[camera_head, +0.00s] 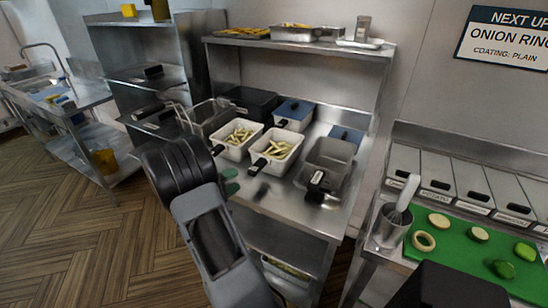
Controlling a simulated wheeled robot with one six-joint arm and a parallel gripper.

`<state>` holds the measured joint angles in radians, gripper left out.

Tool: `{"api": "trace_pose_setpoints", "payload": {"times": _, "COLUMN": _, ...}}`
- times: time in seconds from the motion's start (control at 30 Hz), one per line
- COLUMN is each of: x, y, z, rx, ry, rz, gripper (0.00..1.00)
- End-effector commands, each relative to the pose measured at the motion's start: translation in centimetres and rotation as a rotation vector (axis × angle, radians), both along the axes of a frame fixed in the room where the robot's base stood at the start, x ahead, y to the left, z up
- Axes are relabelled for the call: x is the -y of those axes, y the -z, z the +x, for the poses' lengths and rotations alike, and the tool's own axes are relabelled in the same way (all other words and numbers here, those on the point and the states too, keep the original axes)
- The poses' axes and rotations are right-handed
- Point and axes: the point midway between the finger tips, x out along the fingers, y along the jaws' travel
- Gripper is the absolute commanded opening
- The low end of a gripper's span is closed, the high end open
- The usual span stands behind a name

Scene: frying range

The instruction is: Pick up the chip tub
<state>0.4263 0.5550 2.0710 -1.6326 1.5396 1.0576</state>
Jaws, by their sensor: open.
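Two white tubs of pale chips stand side by side on the steel counter. The left chip tub (226,152) and the right chip tub (271,167) each have a black handle at the front. I cannot tell which of them the task means. My gripper (230,181) is mostly hidden behind my arm. Two green fingertips show apart, with nothing seen between them, in front of and below the left tub. Neither tub appears to be held.
An empty grey tub (328,160) stands right of the chips. A blue-lidded container (294,112) and wire basket (205,116) are close by. An overhead shelf (300,46) spans the counter. At right, a green board (455,250) holds vegetables beside a metal cup (389,228).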

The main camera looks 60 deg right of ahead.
Motion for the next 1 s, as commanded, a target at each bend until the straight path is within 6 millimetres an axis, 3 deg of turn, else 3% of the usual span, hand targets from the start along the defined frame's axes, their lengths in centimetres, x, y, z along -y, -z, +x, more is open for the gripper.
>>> {"api": "trace_pose_setpoints", "payload": {"times": 0.2, "x": 3.1, "y": -0.1, "z": -1.2, "rx": 0.001, "ry": 0.002, "rz": 0.002, "gripper": 0.55}}
{"api": "trace_pose_setpoints", "payload": {"times": 0.47, "x": 4.5, "y": 0.0, "z": -1.7, "rx": 0.0, "ry": 0.001, "rz": 0.003, "gripper": 0.55}}
{"api": "trace_pose_setpoints", "payload": {"times": 0.8, "x": 8.5, "y": 0.1, "z": -2.9, "rx": 0.0, "ry": 0.002, "rz": 0.004, "gripper": 0.55}}
{"api": "trace_pose_setpoints", "payload": {"times": 1.0, "x": 9.2, "y": 0.2, "z": -3.2, "rx": 0.0, "ry": 0.0, "rz": 0.003, "gripper": 0.55}}
